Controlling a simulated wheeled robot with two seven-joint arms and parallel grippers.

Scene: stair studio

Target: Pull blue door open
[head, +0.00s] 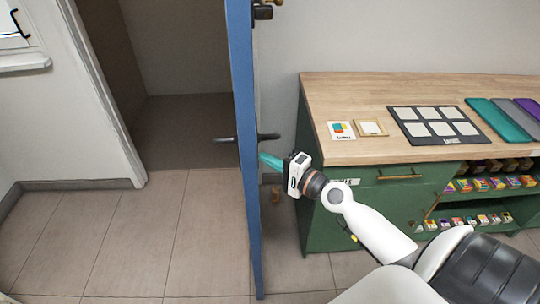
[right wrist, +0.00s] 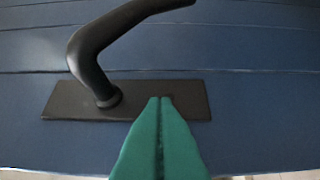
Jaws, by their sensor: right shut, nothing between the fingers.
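The blue door (head: 246,200) stands open, seen nearly edge-on in the head view, with the doorway to its left. Dark handles stick out on both faces; the right-hand handle (head: 268,137) is on my right gripper's side. My right gripper (head: 262,157) is shut and empty, its teal fingers pointing left at the door just below that handle. In the right wrist view the closed fingertips (right wrist: 161,100) overlap the dark handle plate (right wrist: 65,102), beside the curved lever (right wrist: 92,55). I cannot tell whether they touch. My left gripper is not in view.
A green cabinet (head: 375,205) with a wooden top (head: 335,95) stands right of the door, close to my right arm. The doorway (head: 185,120) shows a dim space beyond. Tiled floor (head: 130,235) left of the door is clear. A window sill (head: 25,62) is at far left.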

